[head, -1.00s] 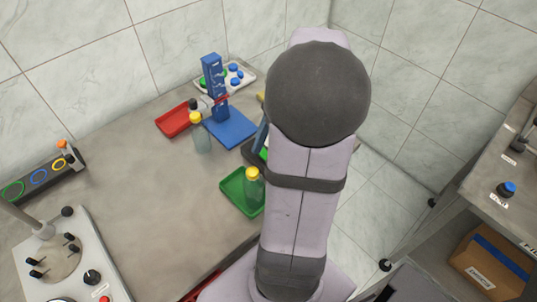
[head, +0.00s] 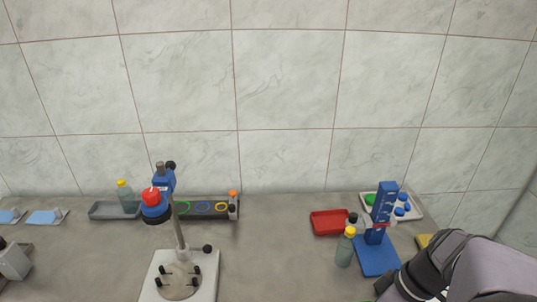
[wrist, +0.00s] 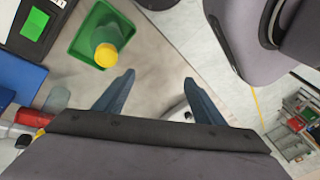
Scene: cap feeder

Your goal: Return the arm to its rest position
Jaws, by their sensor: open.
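My gripper (wrist: 159,77) is open in the wrist view, its two blue-grey fingers spread apart with nothing between them. The fingers hang above the worktop, to the right of and below a green tray (wrist: 80,47) in the picture. A bottle with a yellow cap (wrist: 106,55) stands in that tray. In the head view only part of my arm (head: 470,268) shows, in the lower right corner. The gripper itself is outside that view.
A blue stand (head: 383,215) is beside a yellow-capped bottle (head: 344,250), a red tray (head: 329,222) and a white tray of caps (head: 413,212). A capping device (head: 180,245) stands further left. Worktop between them is clear.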

